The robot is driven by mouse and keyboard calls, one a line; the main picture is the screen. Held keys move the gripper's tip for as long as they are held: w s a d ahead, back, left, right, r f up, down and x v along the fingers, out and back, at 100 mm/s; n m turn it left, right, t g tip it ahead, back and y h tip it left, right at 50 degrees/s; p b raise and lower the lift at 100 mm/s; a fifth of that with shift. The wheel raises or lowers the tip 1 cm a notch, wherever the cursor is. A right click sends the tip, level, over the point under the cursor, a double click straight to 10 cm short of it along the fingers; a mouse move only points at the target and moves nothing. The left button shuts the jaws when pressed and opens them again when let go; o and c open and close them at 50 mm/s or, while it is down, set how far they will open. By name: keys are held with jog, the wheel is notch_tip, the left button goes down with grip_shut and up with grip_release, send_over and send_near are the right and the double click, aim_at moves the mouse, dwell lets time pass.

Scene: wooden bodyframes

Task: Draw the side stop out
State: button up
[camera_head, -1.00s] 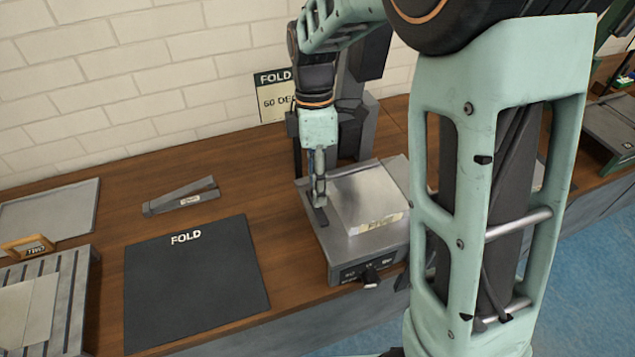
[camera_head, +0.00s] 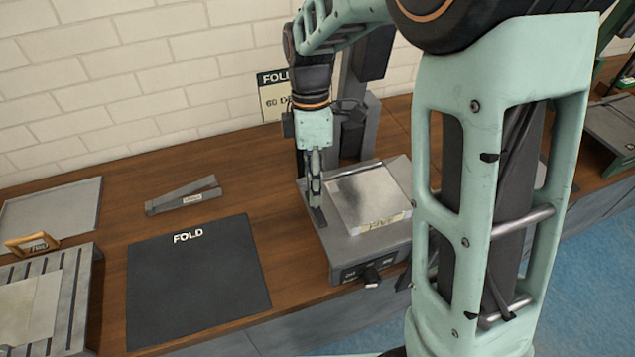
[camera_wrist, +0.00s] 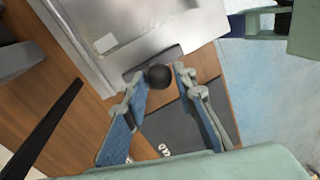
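The side stop appears to be the dark piece with a round black knob (camera_wrist: 158,76) at the left edge of the grey bending machine (camera_head: 350,258). In the head view a dark strip (camera_head: 319,217) shows there under my fingers, and the knob is hidden. My gripper (camera_head: 316,200) points down at that edge. In the wrist view my gripper (camera_wrist: 158,80) has its two blue-grey fingers apart, with the knob between their tips. Small gaps seem to show on both sides of it. A silver sheet (camera_head: 368,197) lies on the machine.
A black FOLD mat (camera_head: 198,285) lies left of the machine on the wooden bench. A grey angled bracket (camera_head: 183,197) lies behind it. A slotted rack (camera_head: 75,290) and a grey tray (camera_head: 55,205) stand far left. A FOLD sign (camera_head: 275,97) stands behind.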

jog(key=o, duration=0.3)
jog(key=shift+a, duration=0.1)
jog(key=shift+r, duration=0.1)
jog(key=r, duration=0.4)
jog(key=w+r, duration=0.1)
jog(key=r, duration=0.2)
jog(key=w+r, duration=0.1)
jog(key=r, duration=0.3)
jog(key=shift+w+r, duration=0.15)
jog(key=shift+r, duration=0.2)
